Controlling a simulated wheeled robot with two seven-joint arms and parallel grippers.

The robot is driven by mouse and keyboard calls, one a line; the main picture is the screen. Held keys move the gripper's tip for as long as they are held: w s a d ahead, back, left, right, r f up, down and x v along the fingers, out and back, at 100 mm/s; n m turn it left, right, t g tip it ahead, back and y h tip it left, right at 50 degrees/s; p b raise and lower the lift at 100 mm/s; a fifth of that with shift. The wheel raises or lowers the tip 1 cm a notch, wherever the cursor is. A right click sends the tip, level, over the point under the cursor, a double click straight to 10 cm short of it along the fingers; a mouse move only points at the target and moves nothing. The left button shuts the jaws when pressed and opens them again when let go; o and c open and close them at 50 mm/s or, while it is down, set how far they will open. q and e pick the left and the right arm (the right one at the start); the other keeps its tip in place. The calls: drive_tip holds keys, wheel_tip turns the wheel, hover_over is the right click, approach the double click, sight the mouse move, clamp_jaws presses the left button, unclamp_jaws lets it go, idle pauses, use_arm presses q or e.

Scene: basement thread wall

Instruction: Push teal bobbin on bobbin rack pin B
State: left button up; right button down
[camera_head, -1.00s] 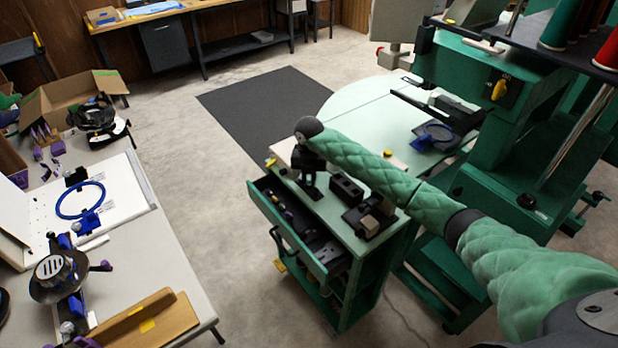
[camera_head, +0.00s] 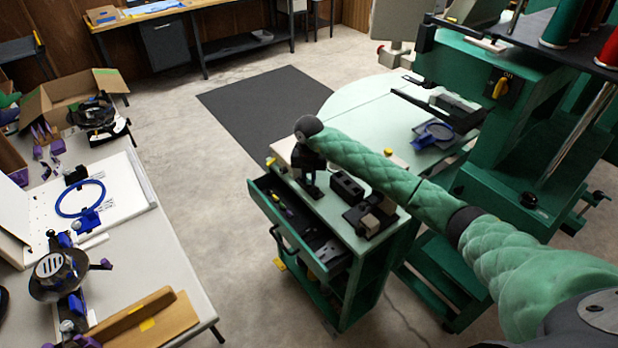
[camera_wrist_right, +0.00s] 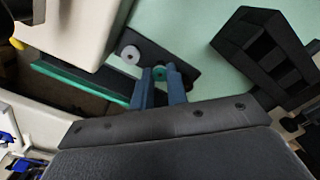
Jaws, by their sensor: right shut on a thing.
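My right gripper (camera_head: 310,184) points down over the left part of the cart top. In the right wrist view its two blue-grey fingers (camera_wrist_right: 158,92) are shut on the small teal bobbin (camera_wrist_right: 158,73), which shows at their tips. The bobbin is at the dark bobbin rack (camera_wrist_right: 178,58); I cannot tell whether it sits on a pin, and no pin letter is readable. A pale grey bobbin (camera_wrist_right: 130,54) with a dark centre sits on the rack beside it, to the left. In the head view my arm hides most of the rack. My left gripper is not in view.
The green cart (camera_head: 345,222) has an open drawer (camera_head: 300,232) on its left side. A black slotted block (camera_head: 346,187) stands close to the gripper; it also shows in the right wrist view (camera_wrist_right: 262,50). The green machine (camera_head: 500,150) stands to the right.

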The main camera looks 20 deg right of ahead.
drive_tip(key=shift+f, duration=0.25)
drive_tip(key=c, duration=1.3)
unclamp_jaws()
drive_tip(key=shift+r, duration=0.1)
